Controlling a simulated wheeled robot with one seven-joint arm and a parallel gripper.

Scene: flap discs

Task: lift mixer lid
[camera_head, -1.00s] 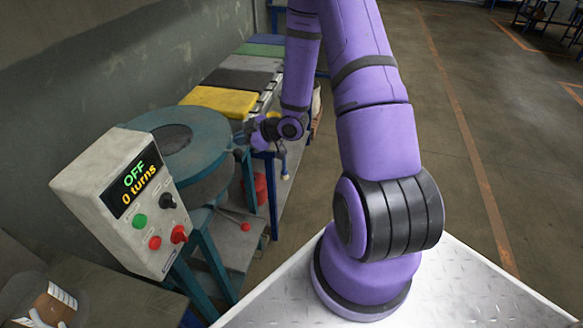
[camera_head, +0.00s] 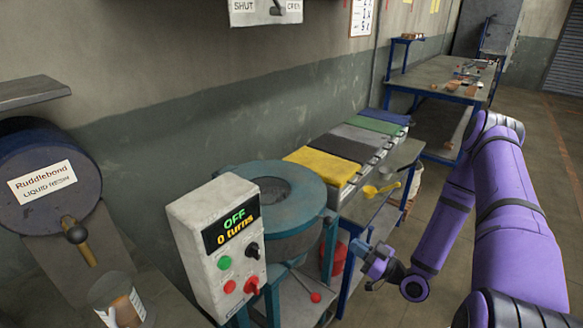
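The mixer (camera_head: 285,244) is a round teal drum on a teal stand, in the middle of the head view. Its lid (camera_head: 305,190) is a teal ring with a dark grey round centre and lies flat on top of the drum. A pale control box (camera_head: 185,212) stands in front of it; the display (camera_head: 231,228) reads "OFF" and "0 turns". My gripper (camera_head: 362,249) is to the right of the mixer, lower than the lid and apart from it in the picture. It is too small and angled to tell whether its fingers are open or shut.
Bins with yellow (camera_head: 322,165), dark, grey, green and blue covers stand in a row behind the mixer. A yellow scoop (camera_head: 380,189) lies beside them. A labelled resin drum (camera_head: 50,180) is at the left, a jar (camera_head: 118,300) below it. A red bucket (camera_head: 338,256) stands under the bench.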

